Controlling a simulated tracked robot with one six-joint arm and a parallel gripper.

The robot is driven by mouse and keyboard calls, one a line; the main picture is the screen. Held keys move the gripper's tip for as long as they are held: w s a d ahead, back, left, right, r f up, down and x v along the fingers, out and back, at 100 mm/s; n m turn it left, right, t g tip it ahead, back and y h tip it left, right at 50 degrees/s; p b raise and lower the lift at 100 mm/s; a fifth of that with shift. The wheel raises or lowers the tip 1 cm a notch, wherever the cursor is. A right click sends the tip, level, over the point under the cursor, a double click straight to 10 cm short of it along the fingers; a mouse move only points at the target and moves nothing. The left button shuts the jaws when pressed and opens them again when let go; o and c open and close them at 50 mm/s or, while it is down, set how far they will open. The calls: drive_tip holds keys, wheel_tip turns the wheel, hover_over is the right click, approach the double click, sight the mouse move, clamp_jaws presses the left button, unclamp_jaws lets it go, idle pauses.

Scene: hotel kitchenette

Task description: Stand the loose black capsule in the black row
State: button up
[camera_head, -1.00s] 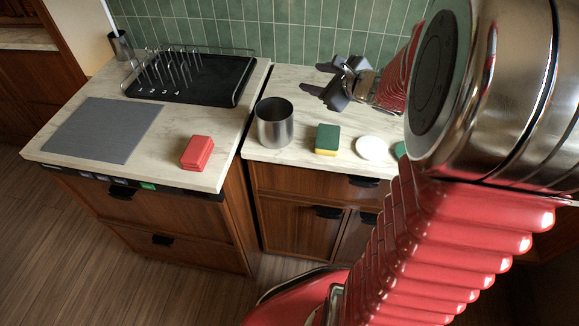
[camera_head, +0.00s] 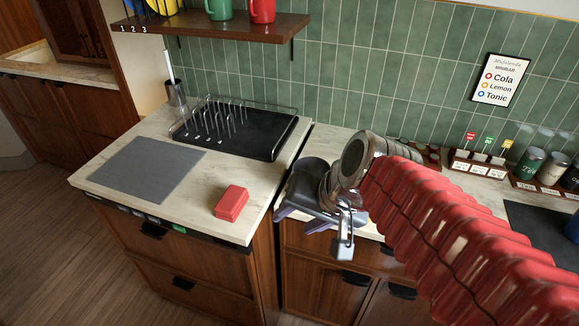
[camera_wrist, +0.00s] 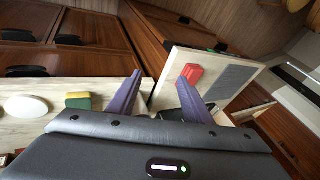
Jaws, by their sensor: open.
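I cannot make out the loose black capsule or a black row in either view. In the head view a brown rack (camera_head: 431,156) with dark round shapes shows partly behind my arm at the back of the counter. It is too small to tell what it holds. A dark shape behind the right finger is partly hidden.
A red block (camera_head: 231,202) and a grey mat (camera_head: 150,170) lie on the left counter beside a black dish rack (camera_head: 255,136). A stand with coloured tags (camera_head: 478,166) and cans (camera_head: 528,165) are at right. The wrist view shows a sponge (camera_wrist: 78,101) and white disc (camera_wrist: 26,106).

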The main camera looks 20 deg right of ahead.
drive_tip(key=s+d+n+h, duration=0.2)
drive_tip(key=s+n, duration=0.1)
drive_tip(key=s+d+n+h, duration=0.1)
drive_tip(key=s+n, duration=0.1)
drive_tip(key=shift+r, duration=0.35)
drive_tip(key=shift+c, duration=0.6)
